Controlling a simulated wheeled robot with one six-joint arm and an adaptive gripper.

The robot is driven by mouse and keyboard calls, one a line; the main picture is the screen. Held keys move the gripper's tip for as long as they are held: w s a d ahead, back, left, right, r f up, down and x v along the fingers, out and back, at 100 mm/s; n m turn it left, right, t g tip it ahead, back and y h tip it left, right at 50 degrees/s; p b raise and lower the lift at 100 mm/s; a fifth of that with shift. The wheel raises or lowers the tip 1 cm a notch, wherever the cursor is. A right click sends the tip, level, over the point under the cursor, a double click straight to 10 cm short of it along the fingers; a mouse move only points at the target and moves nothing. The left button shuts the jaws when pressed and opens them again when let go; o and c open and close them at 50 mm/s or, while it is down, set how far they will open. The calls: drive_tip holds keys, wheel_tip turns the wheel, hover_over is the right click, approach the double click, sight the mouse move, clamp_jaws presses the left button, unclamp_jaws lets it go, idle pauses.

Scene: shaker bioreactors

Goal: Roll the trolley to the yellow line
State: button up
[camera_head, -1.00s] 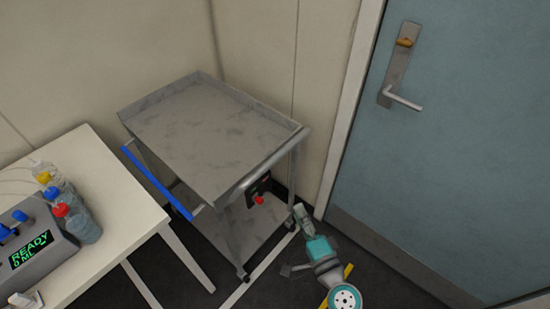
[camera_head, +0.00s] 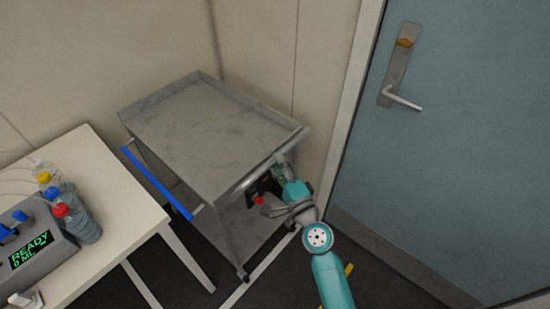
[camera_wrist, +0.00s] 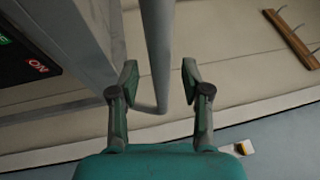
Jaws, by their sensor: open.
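The grey metal trolley (camera_head: 208,140) stands against the wall, its tray empty. A grey bar handle (camera_head: 258,176) runs along its front end. The bar also shows in the wrist view (camera_wrist: 158,50), between my two fingers, with gaps to both sides. My gripper (camera_head: 281,160) is open at the right part of this handle; its fingertips are small and partly unclear in the head view. The yellow line (camera_head: 349,269) lies on the floor, mostly hidden behind my arm.
A white table (camera_head: 118,200) with bottles and a device reading "READY" stands close on the left. A blue door (camera_head: 460,150) is on the right. A white line (camera_head: 258,272) crosses the dark floor by the trolley's front wheels.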

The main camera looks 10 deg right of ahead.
drive_tip(key=shift+x, duration=1.2)
drive_tip(key=shift+c, duration=0.2)
clamp_jaws()
